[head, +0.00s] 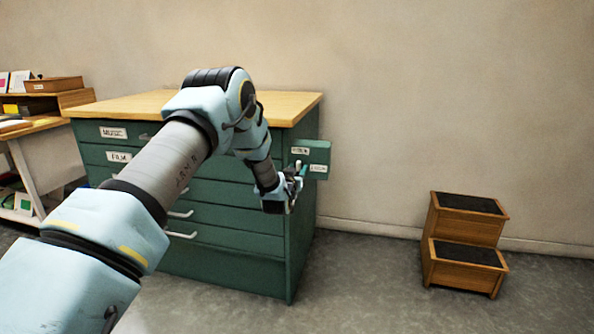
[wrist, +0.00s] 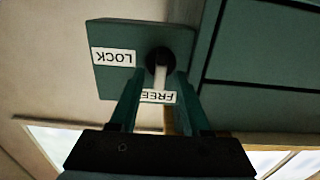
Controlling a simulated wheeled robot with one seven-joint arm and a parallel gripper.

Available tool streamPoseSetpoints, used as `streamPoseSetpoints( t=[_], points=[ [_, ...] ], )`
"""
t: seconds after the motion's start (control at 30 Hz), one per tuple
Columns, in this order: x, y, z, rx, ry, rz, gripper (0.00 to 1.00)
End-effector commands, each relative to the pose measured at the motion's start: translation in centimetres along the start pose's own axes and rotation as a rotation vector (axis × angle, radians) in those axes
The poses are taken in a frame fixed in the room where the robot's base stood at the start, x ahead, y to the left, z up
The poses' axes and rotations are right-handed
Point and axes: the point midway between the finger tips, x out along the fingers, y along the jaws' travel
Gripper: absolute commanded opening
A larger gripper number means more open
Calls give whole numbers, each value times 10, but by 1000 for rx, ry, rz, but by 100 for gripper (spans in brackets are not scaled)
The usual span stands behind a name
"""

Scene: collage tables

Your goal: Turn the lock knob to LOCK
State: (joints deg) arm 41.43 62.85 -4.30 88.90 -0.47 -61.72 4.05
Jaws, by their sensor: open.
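The green lock box (head: 318,150) is fixed to the right side of the green cabinet (head: 225,215). In the wrist view, its plate (wrist: 112,78) appears upside down, with a LOCK label (wrist: 113,57) at left and a FREE label (wrist: 160,96) below the knob. The dark round knob (wrist: 160,58) has a pale lever (wrist: 160,85) pointing at FREE. My gripper (wrist: 158,80) is open, one finger on each side of the lever, with visible gaps.
A wooden two-step stool (head: 465,240) stands on the floor at right. A table with trays and papers (head: 35,125) is at far left. Floor between the cabinet and stool is clear. The wall is close behind the box.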

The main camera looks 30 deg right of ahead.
Motion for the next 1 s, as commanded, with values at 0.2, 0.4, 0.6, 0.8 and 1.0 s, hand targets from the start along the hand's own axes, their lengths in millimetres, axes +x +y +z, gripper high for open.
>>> streamPoseSetpoints(
  t=[0.2, 0.4, 0.6, 0.8, 1.0],
  points=[
    [0, 0, 0, 0, 0, 0, 35],
    [0, 0, 0, 0, 0, 0, 13],
    [0, 0, 0, 0, 0, 0, 0],
    [0, 0, 0, 0, 0, 0, 0],
    [0, 0, 0, 5, 0, 0, 0]
  ],
)
